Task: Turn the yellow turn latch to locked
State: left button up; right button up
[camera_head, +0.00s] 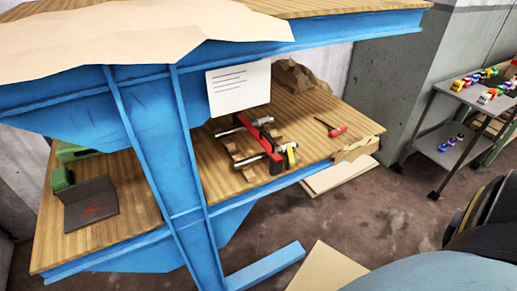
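A small yellow part (291,156), which looks like the turn latch, sits at the front right end of a red-framed device (262,140). The device has grey metal cylinders and rests on wooden blocks on the lower wooden shelf (220,185) of a blue-framed bench. The latch is too small in this view to tell whether it is turned to locked. Neither of my grippers shows in the head view, and nothing is seen touching the device or the latch.
A blue upright (157,150) stands left of the device. A white sheet (238,90) hangs behind it. A red-handled tool (338,131) lies to its right. A dark grey angled object (90,205) is at left. A cart (455,125) with small toys stands far right.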

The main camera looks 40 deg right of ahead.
aim_at(290, 159)
jog(key=u, duration=1.2)
jog(key=k, duration=1.05)
jog(key=z, duration=1)
jog(key=i, duration=0.5)
